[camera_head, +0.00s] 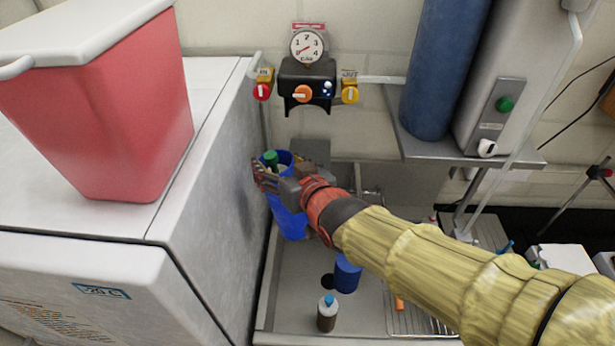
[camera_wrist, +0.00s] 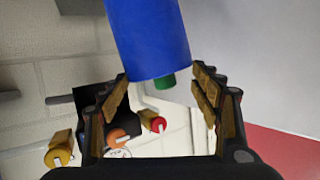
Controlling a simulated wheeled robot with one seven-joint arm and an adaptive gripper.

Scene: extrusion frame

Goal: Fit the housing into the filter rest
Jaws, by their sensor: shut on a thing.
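My gripper (camera_wrist: 163,100) is shut on a blue cylindrical housing (camera_wrist: 150,40), which lies between its fingers in the wrist view. A green part (camera_wrist: 164,82) shows at the housing's end. In the head view the housing (camera_head: 290,222) is roughly upright, beside the white cabinet's side, with the green part (camera_head: 270,159) at its top. My gripper (camera_head: 267,176) partly hides it. A black wall fitting (camera_head: 306,78) with a forked lower edge and a dial gauge is above and to the right, apart from the housing. I cannot tell for certain which part is the filter rest.
The white cabinet (camera_head: 205,165) stands close on the left, with a red bin (camera_head: 105,110) on top. A red IN valve (camera_head: 262,90) and yellow OUT valve (camera_head: 350,92) flank the fitting. A blue cup (camera_head: 347,273) and a bottle (camera_head: 327,314) stand in the sink (camera_head: 290,290).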

